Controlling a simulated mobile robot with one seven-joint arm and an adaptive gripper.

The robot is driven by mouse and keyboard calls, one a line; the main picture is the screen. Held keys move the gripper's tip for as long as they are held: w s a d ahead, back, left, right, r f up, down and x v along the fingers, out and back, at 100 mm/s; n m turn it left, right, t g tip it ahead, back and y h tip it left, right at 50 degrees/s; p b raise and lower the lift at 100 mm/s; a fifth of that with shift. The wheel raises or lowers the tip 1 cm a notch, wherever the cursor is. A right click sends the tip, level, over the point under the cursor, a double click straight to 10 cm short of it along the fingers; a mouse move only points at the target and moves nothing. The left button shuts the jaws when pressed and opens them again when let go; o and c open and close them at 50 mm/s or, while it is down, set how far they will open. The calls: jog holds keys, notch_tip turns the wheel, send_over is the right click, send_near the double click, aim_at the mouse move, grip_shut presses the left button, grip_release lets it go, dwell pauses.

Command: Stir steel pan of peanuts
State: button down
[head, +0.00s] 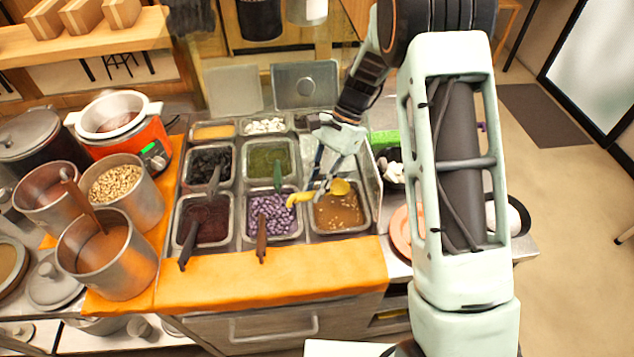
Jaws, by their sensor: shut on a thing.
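The steel pan of peanuts (338,222) sits at the front right of the counter well. It holds brown liquid with pale peanut pieces. My gripper (317,192) hangs over the pan's back left part, fingers pointing down. It is shut on a yellow spoon (340,187). The spoon's handle sticks out left towards the purple bean pan, and its bowl is on the right over the peanut pan. I cannot tell whether the spoon's bowl touches the liquid. The fingers hide the middle of the spoon.
Beside it is a pan of purple beans (274,213) with a brown-handled spoon, then a dark red pan (205,222). Green and black pans lie behind. Steel pots (107,260) and an orange cooker (150,140) stand left. Pink plates (400,228) lie right.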

notch_tip(320, 180, down, 7)
jog(key=b, duration=0.4)
jog(key=shift+r, duration=0.1)
jog(key=shift+s+a+f+t+h+b, duration=0.3)
jog(key=shift+f+t+h, duration=0.1)
jog(key=shift+f+t, duration=0.2)
jog(key=shift+f, duration=0.15)
jog(key=shift+d, duration=0.1)
